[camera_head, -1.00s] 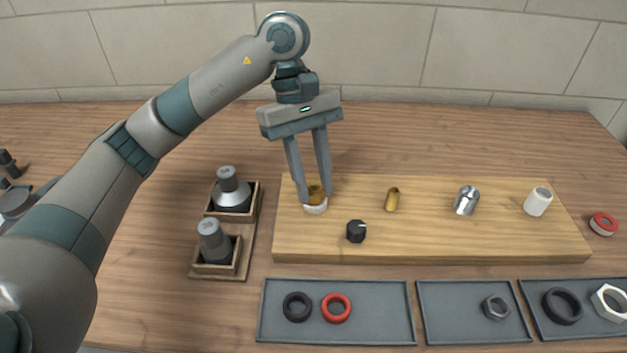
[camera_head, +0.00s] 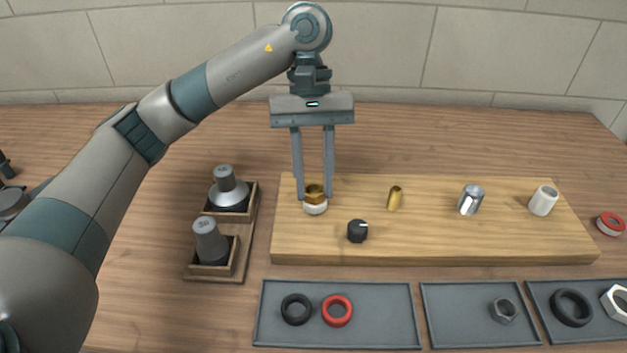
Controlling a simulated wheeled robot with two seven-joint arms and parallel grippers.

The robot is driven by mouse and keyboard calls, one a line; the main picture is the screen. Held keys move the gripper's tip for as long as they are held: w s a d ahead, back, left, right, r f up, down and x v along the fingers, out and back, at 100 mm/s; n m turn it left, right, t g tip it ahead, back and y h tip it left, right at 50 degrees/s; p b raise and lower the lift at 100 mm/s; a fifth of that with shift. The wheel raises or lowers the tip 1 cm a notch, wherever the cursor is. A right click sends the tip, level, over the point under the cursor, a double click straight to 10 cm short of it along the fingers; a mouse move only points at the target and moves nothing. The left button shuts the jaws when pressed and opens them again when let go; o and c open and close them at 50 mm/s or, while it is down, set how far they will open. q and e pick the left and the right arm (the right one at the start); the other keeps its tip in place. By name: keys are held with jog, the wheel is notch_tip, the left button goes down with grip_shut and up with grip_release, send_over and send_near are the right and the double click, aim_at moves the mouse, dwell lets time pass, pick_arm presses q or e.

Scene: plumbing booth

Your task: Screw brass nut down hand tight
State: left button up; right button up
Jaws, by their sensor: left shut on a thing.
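The brass nut (camera_head: 315,191) sits on top of a short white round fitting (camera_head: 316,207) at the left end of the wooden board (camera_head: 430,240). My left gripper (camera_head: 314,194) points straight down with one finger on each side of the nut, shut on it. The threads under the nut are hidden, so I cannot tell how far down it sits. My right gripper is not in view.
A brass stub (camera_head: 395,198), a chrome fitting (camera_head: 471,200), a white pipe (camera_head: 543,200) and a black knob (camera_head: 357,231) stand on the board. Grey trays (camera_head: 380,300) with rings and nuts lie in front. Bottles in a wooden holder (camera_head: 240,250) stand left.

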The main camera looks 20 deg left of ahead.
pick_arm(q)
jog(key=shift+m, duration=0.6)
jog(key=o, duration=2)
jog(key=shift+c, duration=0.2)
jog(key=shift+r+p, duration=1.4)
jog(key=shift+r, duration=1.1)
jog(key=shift+c, duration=0.4)
